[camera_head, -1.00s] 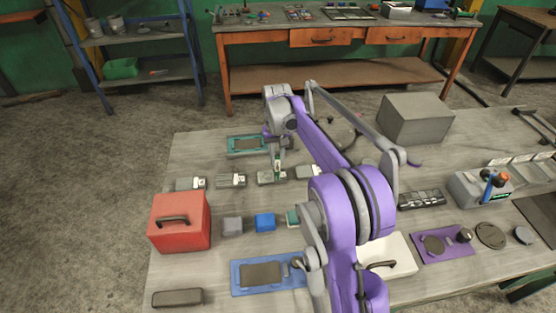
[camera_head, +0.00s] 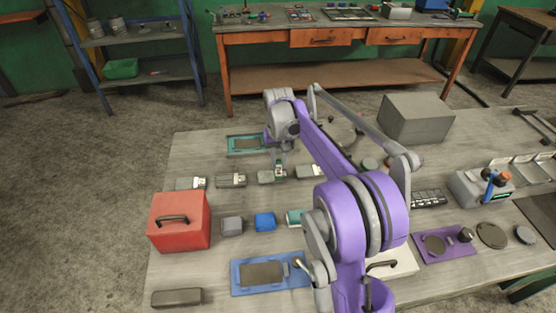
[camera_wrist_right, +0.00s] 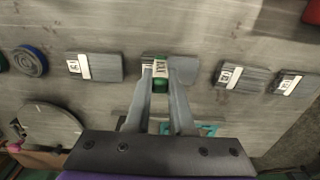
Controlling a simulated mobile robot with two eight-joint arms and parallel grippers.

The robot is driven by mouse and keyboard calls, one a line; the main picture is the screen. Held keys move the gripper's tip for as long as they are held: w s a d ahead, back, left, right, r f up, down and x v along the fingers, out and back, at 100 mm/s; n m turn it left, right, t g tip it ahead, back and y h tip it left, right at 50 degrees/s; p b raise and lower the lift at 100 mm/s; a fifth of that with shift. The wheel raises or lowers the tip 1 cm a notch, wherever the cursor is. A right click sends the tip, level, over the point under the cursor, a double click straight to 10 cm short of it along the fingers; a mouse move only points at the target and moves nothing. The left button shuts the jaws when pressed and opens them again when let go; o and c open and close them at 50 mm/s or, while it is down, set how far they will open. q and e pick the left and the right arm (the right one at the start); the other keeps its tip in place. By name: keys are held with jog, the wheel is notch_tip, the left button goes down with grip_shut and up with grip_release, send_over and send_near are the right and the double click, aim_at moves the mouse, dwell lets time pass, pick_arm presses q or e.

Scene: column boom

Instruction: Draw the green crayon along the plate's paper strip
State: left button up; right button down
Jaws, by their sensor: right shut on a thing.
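Several small grey plates lie in a row on the table, each with a white paper strip. The plate (camera_head: 266,178) under my right gripper (camera_head: 280,171) also shows in the right wrist view (camera_wrist_right: 184,70), with its marked paper strip (camera_wrist_right: 160,69) just beyond the fingertips. My right gripper (camera_wrist_right: 160,80) is shut on the green crayon (camera_wrist_right: 160,87), of which only a small green part shows between the fingers. I cannot tell whether the crayon's tip touches the strip. My left gripper is not in view.
Neighbouring plates (camera_head: 231,181) (camera_head: 309,172) lie close on both sides. A teal tray (camera_head: 233,152) lies behind. A red box (camera_head: 180,232), a blue block (camera_head: 265,222) and a blue tray (camera_head: 238,278) are in front. A grey box (camera_head: 416,119) stands at the back right.

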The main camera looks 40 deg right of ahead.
jog(key=shift+w+d, duration=0.35)
jog(key=shift+w, duration=0.25)
jog(key=shift+w+d+p, duration=0.3)
jog(key=shift+w, duration=0.3)
jog(key=shift+w+d+p, duration=0.3)
jog(key=shift+w, duration=0.3)
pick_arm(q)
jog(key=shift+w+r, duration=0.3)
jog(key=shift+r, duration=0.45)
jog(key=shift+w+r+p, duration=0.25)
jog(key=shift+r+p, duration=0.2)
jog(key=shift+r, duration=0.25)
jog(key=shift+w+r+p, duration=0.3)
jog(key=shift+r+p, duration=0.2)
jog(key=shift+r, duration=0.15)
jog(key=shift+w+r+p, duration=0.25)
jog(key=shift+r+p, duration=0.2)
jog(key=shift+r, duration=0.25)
pick_arm(e)
notch_tip(320, 180, up, 6)
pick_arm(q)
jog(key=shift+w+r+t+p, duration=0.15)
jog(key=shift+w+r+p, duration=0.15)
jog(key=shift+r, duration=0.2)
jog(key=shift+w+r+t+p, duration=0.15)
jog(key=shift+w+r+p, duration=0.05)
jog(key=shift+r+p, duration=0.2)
pick_arm(e)
notch_tip(320, 180, up, 3)
